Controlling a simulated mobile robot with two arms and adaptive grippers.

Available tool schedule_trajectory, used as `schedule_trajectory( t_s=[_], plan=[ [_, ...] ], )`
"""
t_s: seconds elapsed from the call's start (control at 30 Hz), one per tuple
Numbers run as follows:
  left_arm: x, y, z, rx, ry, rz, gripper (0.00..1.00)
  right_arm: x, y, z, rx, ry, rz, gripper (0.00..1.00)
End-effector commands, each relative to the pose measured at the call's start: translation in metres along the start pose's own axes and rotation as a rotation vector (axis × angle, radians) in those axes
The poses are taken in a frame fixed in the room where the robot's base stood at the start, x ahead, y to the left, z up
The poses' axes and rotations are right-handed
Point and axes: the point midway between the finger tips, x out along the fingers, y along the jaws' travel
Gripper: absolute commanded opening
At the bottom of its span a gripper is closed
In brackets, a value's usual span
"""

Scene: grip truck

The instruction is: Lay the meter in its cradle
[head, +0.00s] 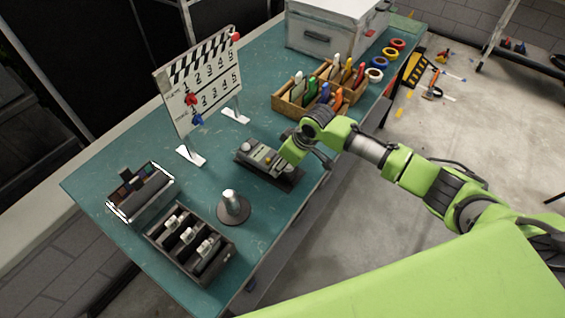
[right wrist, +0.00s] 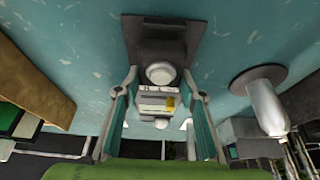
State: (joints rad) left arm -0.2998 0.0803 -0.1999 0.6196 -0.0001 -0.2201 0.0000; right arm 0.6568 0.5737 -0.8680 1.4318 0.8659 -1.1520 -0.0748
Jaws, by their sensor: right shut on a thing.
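The meter (head: 262,156) is a small grey box with a pale round knob. It lies over a dark cradle (head: 290,184) near the table's front edge. My right gripper (head: 297,158) is at the meter's right end. In the right wrist view, the meter (right wrist: 155,103) lies between the two fingers, with its knob and a yellow mark showing. The dark cradle (right wrist: 140,28) shows just beyond it. I cannot tell whether the meter rests in the cradle or hangs slightly above it. My left gripper is not in view.
On the teal table (head: 115,176), a clapperboard-style panel (head: 203,85) stands behind the meter. A round-based post (head: 232,208), a dark slotted tray (head: 190,245) and a small box (head: 140,193) stand left. A wooden marker rack (head: 290,103), tape rolls (head: 376,75) and a white case (head: 325,36) stand right.

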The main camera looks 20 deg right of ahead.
Motion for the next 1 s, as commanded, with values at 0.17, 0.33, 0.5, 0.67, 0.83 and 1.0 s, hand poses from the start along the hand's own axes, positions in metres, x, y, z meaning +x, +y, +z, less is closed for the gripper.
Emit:
schedule_trajectory(
  t_s=[0.17, 0.33, 0.5, 0.67, 0.83, 1.0],
  plan=[
    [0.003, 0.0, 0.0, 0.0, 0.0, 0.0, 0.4, 0.005, 0.0, 0.001, 0.001, 0.002, 0.0, 0.06],
    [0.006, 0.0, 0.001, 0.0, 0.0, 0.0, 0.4, 0.01, 0.0, 0.003, 0.001, 0.002, 0.001, 0.06],
    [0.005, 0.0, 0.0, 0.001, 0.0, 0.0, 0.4, 0.01, 0.0, 0.003, 0.0, 0.002, 0.001, 0.57],
    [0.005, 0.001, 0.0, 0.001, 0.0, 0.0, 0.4, 0.01, 0.0, 0.004, 0.0, 0.001, 0.0, 0.57],
    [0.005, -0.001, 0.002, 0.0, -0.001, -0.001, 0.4, 0.01, 0.0, 0.005, 0.0, -0.002, 0.0, 0.57],
    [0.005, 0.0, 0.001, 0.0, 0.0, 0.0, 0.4, -0.009, 0.001, 0.004, -0.001, 0.002, 0.001, 0.57]
  ],
)
